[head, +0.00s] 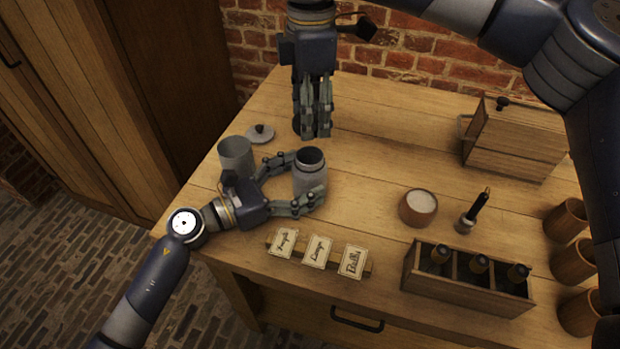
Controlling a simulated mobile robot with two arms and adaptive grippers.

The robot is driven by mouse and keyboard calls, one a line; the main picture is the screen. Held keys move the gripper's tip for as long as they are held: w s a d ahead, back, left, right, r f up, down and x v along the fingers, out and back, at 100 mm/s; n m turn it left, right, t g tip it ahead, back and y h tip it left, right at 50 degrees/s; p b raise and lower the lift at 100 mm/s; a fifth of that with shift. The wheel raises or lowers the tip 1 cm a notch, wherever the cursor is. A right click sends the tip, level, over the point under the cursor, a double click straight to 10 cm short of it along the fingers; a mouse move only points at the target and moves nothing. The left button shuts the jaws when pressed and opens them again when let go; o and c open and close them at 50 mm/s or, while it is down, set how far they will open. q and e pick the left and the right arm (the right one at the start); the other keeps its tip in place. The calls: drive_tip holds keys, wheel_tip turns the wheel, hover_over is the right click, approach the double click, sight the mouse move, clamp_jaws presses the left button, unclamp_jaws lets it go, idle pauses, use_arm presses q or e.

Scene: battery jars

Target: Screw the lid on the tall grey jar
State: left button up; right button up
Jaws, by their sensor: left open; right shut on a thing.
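A grey jar (308,182) with a dark rim stands upright on the table, with no lid on top. It appears to be the tall grey jar. My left gripper (307,177) is open, with one finger behind the jar and one in front; contact is unclear. My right gripper (317,132) points down behind the jar, apart from it. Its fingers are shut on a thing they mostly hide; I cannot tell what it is. A grey lid with a dark knob (260,133) lies on the table at the left.
An open grey canister (236,152) stands just left of my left gripper. Label cards (317,250) are in front. A bowl (418,207), a dark-handled tool (472,212), a divided box (465,290), wooden cups (567,220) and a wooden box (515,140) stand right.

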use_arm(q)
drive_tip(key=shift+x, duration=0.8)
drive_tip(key=c, duration=1.6)
use_arm(e)
drive_tip(key=shift+f, duration=2.45)
drive_tip(key=shift+f, duration=0.85)
drive_tip(key=shift+f, duration=0.55)
